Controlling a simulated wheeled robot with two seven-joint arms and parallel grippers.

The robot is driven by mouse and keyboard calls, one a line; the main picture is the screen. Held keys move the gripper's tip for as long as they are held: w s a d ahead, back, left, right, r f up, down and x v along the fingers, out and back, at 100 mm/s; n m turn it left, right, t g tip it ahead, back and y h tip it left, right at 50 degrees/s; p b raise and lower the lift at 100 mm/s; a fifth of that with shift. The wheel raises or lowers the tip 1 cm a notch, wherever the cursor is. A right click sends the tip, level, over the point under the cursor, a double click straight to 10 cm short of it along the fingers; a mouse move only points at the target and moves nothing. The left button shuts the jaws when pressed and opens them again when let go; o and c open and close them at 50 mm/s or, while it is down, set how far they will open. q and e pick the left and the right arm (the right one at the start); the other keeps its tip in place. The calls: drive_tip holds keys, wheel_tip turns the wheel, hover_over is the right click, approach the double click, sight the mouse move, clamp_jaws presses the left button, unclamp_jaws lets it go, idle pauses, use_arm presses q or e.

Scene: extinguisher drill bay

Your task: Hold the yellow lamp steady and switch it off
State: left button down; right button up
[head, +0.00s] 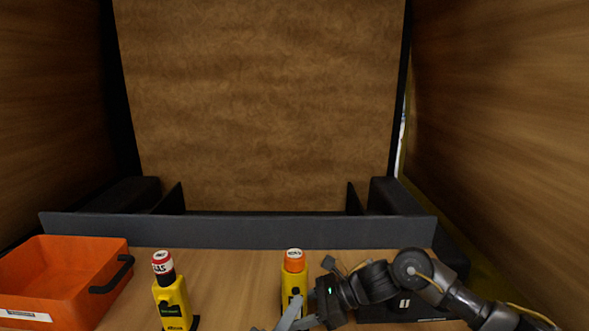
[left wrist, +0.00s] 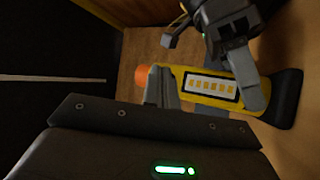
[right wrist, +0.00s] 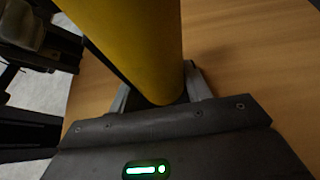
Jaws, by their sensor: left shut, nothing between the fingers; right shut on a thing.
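The yellow lamp (head: 288,278) with an orange cap (head: 293,262) stands upright on the table. In the left wrist view the lamp (left wrist: 232,83) lies sideways, its orange cap (left wrist: 141,77) to the left and black base to the right. My right gripper is shut on its yellow body; its body shows in the right wrist view, with the fingers (right wrist: 158,92) either side. The lower lamp is partly hidden in the head view.
A second yellow device (head: 172,302) with a red and white top stands to the left. An orange bin (head: 110,262) with a black handle is at the far left. A dark grey ledge (head: 240,232) runs along the back. Bare table (head: 225,290) lies between the two yellow things.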

use_arm(q)
drive_tip(key=s, duration=0.5)
drive_tip(key=shift+s+d, duration=0.25)
drive_tip(key=shift+s, duration=0.15)
use_arm(e)
drive_tip(key=o, duration=1)
drive_tip(key=shift+d, duration=0.1)
